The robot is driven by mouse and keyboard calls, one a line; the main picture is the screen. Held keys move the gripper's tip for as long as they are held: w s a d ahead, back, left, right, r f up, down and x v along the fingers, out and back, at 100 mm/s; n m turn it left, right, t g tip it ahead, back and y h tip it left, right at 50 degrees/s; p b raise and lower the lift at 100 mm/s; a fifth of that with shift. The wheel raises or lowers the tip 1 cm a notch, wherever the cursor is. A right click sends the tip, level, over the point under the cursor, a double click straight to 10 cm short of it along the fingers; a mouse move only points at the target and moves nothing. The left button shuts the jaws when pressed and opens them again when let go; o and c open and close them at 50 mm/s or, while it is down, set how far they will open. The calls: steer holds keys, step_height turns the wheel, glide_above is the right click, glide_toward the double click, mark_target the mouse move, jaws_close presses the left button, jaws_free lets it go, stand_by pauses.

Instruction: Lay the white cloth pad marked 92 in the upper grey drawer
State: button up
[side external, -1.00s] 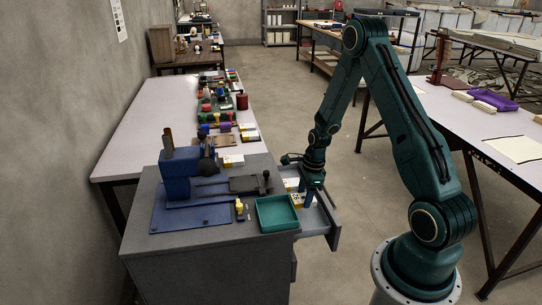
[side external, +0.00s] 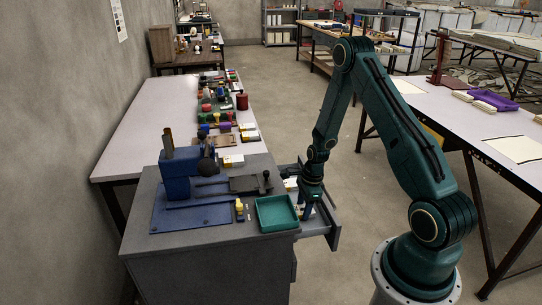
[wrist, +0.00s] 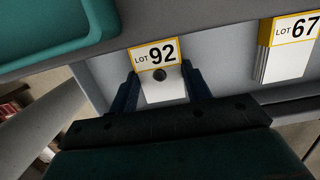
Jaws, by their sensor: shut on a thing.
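The white pad marked LOT 92 (wrist: 158,55), with a yellow-edged label and a dark round spot below it, is between the fingers of my gripper (wrist: 160,88) in the wrist view. My gripper is shut on it. In the side view my gripper (side external: 307,213) is low at the open upper grey drawer (side external: 334,234), beside the cabinet. The pad is over or in the drawer; I cannot tell whether it touches the drawer floor. My fingers and wrist mostly hide it in the side view.
A white stack marked LOT 67 (wrist: 288,52) lies to the right of the pad in the wrist view. A teal tray (side external: 277,213) sits on the cabinet top (side external: 215,248) next to the drawer. A blue press (side external: 180,175) stands farther left. The floor right of the drawer is clear.

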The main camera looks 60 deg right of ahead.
steer(key=shift+f, duration=0.15)
steer(key=o, duration=1)
steer(key=shift+c, duration=0.2)
step_height(320, 180, up, 12)
steer(key=s+d, duration=0.1)
steer(key=shift+d, duration=0.15)
steer(key=shift+s, duration=0.1)
stand_by(0.5)
